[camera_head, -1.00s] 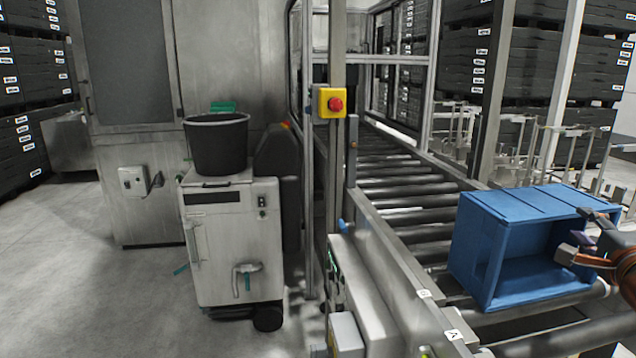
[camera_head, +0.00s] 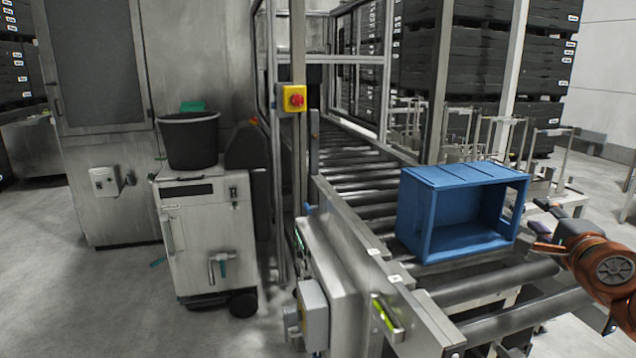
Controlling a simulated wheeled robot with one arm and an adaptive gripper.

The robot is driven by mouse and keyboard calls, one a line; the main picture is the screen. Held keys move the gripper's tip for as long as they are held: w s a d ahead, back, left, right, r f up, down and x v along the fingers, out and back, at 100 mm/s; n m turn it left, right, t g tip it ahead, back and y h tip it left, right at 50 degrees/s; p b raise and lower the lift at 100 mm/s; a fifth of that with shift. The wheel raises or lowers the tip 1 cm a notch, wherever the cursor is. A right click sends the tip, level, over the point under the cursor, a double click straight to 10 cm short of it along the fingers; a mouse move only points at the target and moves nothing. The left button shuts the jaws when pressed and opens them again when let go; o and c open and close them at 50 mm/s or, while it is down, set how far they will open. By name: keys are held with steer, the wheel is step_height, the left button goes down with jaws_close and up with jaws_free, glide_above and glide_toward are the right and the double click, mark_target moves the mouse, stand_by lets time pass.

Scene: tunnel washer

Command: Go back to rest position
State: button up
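My gripper (camera_head: 543,228) is at the right of the view, at the end of my orange arm. Its fingers are spread apart with nothing between them. A blue crate (camera_head: 421,211) lies on its side on the roller conveyor (camera_head: 362,183), its open side facing toward the lower right. The gripper is just to the right of the crate, with a small gap in the picture. Part of my arm is cut off by the right edge.
A yellow box with a red stop button (camera_head: 294,98) is on a post left of the conveyor. A white wheeled cabinet (camera_head: 207,240) carries a black bucket (camera_head: 188,142). Stacked black crates (camera_head: 466,60) stand behind. Grey floor at the lower left (camera_head: 80,290) is clear.

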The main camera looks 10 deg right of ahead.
steer(key=s+a+f+n+g+y+p, duration=0.15)
steer(key=a+f+n+g+y, duration=0.35)
steer(key=a, duration=0.7)
steer(key=a+f+n+g+y+p, duration=0.25)
steer(key=a+f+n, duration=0.3)
steer(key=a, duration=0.65)
steer(key=s+a+f+n+g+p, duration=0.2)
steer(key=s+a+n+g, duration=0.1)
steer(key=s, duration=0.3)
steer(key=s+a+f+n+g+p, duration=0.2)
steer(key=s+a+n+g, duration=0.15)
steer(key=s, duration=0.25)
steer(key=s+n+g+h+p, duration=0.2)
steer(key=s+g, duration=0.3)
steer(key=s, duration=0.8)
steer(key=shift+s+r+n+h+p, duration=0.4)
steer(key=shift+n+h, duration=0.15)
steer(key=shift+n, duration=0.35)
